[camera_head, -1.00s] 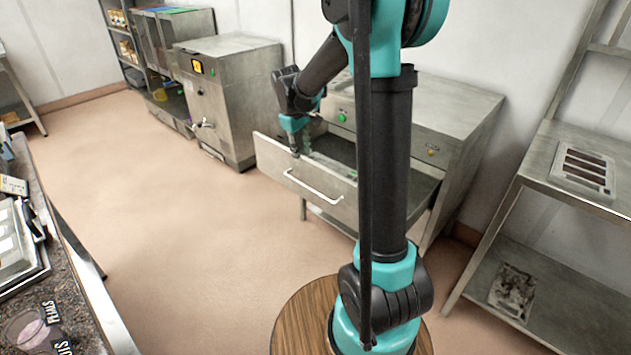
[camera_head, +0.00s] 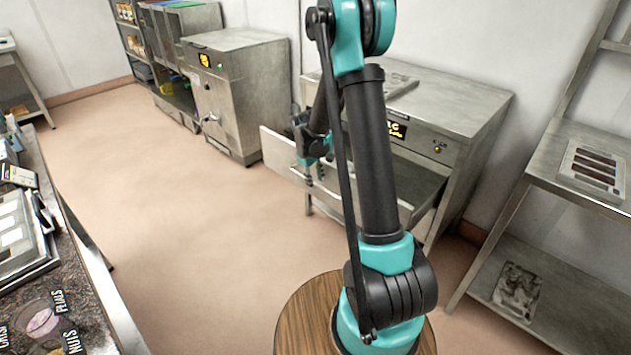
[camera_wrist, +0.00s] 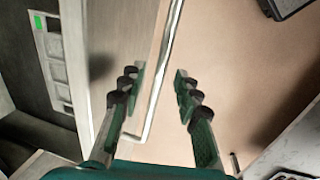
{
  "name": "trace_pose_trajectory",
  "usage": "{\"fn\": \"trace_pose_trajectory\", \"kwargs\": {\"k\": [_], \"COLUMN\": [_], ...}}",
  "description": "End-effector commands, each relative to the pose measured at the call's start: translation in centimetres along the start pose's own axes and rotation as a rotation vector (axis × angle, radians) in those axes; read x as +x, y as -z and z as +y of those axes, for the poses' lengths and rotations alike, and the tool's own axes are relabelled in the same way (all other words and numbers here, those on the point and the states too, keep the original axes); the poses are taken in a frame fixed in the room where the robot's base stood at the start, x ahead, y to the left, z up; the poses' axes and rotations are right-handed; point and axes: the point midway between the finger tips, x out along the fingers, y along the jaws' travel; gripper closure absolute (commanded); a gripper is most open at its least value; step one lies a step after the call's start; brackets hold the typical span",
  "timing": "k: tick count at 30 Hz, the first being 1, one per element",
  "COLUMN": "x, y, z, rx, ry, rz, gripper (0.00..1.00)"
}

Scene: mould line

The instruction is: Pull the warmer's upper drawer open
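The warmer (camera_head: 462,105) is a steel cabinet behind my arm with a small lit display. Its drawer (camera_head: 277,148) stands pulled out, with its pale front panel well clear of the cabinet and the inside showing. My gripper (camera_head: 314,178) is at the outer side of this panel, pointing down. In the wrist view my gripper (camera_wrist: 159,78) is open. The drawer's bar handle (camera_wrist: 166,75) runs between the two fingers in the picture, and I see no finger touching it.
A steel machine (camera_head: 240,90) stands left of the warmer. A steel rack (camera_head: 560,150) holding a mould tray (camera_head: 592,170) stands at the right. A dark counter (camera_head: 85,265) with labelled items runs along the left. The floor (camera_head: 180,230) between is clear.

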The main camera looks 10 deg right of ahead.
Motion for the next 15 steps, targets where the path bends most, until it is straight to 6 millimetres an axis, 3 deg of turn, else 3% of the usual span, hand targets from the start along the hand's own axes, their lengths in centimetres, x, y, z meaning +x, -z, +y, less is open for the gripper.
{"fn": "trace_pose_trajectory", "kwargs": {"k": [12, 15], "x": [0.75, 0.74], "y": [-0.03, -0.03], "z": [-0.01, -0.02], "rx": [0.0, 0.0], "ry": [0.0, 0.0], "rz": [0.0, 0.0], "gripper": [0.68, 0.79]}}
